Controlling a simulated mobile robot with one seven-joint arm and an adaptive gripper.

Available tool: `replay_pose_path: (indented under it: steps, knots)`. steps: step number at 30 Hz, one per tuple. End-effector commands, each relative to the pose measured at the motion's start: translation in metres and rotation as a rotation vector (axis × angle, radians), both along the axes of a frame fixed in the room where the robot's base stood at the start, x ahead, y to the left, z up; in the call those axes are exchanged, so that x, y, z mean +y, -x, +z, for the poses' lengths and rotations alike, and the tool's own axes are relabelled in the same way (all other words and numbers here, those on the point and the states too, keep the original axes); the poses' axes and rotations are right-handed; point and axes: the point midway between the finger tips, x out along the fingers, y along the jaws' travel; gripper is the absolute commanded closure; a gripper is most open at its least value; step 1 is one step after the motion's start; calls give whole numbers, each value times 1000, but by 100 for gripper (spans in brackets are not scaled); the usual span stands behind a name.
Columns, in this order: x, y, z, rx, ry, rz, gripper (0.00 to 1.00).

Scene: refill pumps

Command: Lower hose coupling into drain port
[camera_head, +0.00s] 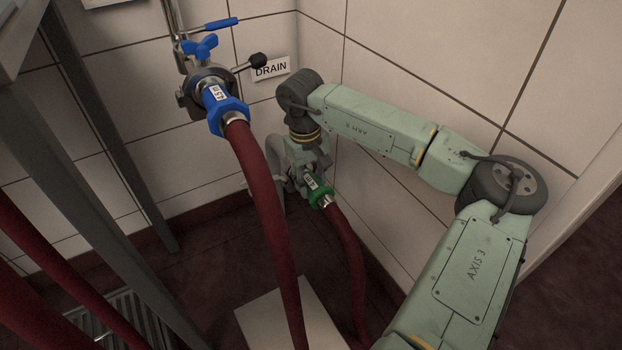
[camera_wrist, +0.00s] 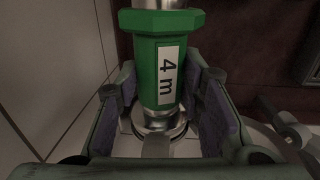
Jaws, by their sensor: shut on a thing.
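A green hose coupling (camera_wrist: 146,62) with a white "4 m" label fills the middle of the wrist view. The jaws of my gripper (camera_wrist: 160,95) stand on both sides of it and are shut on it. In the head view the green coupling (camera_head: 318,191) hangs at my gripper (camera_head: 305,178), low near the wall corner, with a dark red hose (camera_head: 348,255) running down from it. A metal ring (camera_wrist: 160,132) shows at the coupling's lower end in the wrist view; I cannot tell if it belongs to the coupling or to the drain port. A "DRAIN" sign (camera_head: 271,69) is on the wall.
A blue coupling (camera_head: 226,108) with another red hose (camera_head: 268,200) sits on a wall valve with blue handles (camera_head: 200,45). A grey frame leg (camera_head: 115,145) stands at the left. A white plate (camera_head: 275,318) and a grate (camera_head: 125,310) lie on the floor.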

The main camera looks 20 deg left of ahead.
Motion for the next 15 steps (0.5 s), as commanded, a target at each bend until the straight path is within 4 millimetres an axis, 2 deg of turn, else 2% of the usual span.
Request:
replay_pose_path:
  steps: [10,11,15]
  knots:
    - [0,0,-3,-1,0,0,100]
    - [0,0,-3,-1,0,0,63]
    - [0,0,-3,-1,-1,0,54]
